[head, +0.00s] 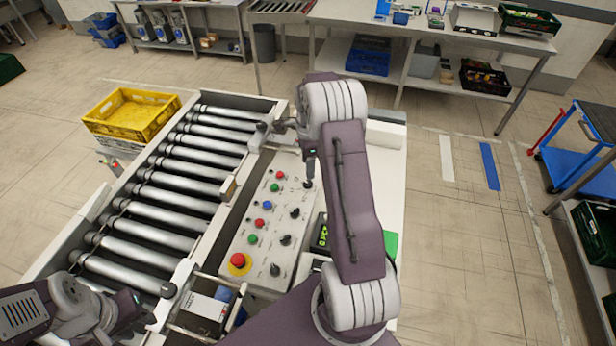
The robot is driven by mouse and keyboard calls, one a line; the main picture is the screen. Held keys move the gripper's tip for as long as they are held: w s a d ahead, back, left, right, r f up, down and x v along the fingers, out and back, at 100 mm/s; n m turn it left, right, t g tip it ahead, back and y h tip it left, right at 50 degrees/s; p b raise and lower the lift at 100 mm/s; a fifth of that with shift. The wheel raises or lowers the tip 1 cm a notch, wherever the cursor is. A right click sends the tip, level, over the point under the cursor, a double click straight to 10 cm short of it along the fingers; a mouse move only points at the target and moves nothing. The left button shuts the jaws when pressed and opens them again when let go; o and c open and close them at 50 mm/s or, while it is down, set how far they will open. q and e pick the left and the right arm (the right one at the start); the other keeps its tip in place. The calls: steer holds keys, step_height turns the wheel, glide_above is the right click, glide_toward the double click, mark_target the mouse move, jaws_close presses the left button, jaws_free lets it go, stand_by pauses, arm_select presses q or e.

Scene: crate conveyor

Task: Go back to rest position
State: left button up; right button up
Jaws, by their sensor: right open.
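My right arm reaches up over the control panel (262,218) from the bottom of the head view. Its gripper (288,150) is open above the panel's far end, with one finger near the topmost black knob (307,184). I cannot tell whether that finger touches the knob. It seems to hold nothing. My left arm shows at the bottom left, over the near end of the roller conveyor (165,192). I cannot make out its gripper's jaws.
A yellow crate (132,114) stands beyond the conveyor's left side. The panel carries a red emergency button (238,261) and several coloured buttons. A blue cart (570,160) stands at the right. A workbench (420,28) runs along the back. Open floor lies right of the panel.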

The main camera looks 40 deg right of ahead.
steer(key=shift+r, duration=0.65)
